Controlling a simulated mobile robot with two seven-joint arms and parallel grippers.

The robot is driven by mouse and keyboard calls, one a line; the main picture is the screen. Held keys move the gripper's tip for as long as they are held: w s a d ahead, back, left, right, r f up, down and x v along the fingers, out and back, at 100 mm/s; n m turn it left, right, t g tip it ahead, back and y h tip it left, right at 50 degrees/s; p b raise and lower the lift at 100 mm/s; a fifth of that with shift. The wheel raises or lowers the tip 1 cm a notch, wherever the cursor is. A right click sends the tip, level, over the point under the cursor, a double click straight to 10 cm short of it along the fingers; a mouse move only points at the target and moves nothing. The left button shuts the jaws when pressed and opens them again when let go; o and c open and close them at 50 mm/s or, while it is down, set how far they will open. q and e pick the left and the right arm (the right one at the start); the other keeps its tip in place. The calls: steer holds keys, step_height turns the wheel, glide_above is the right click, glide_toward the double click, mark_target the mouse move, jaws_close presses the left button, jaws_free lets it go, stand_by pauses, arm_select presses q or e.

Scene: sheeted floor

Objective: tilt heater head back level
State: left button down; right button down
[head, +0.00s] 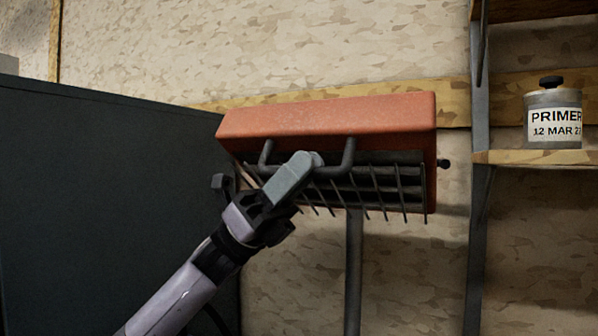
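The heater head (330,118) is an orange box on a grey upright post (354,270). Its dark grille (385,187) with thin bars shows below the box, facing downward and toward me. A dark bent handle (349,158) projects from the front of the head. My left gripper (303,163) reaches up from the lower left, and its grey finger overlaps the middle of the handle. The finger hides that part of the handle. Only one finger shows clearly, so I cannot tell whether it grips the handle. My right gripper is not in view.
A large dark panel (100,190) stands at the left, close to my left arm. A shelf (535,157) at the right holds a can labelled PRIMER (553,112); a grey shelf upright (478,200) stands right of the heater. A patterned board wall is behind.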

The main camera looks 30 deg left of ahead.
mark_target(314, 101)
arm_select(q)
steer(key=shift+r, duration=0.15)
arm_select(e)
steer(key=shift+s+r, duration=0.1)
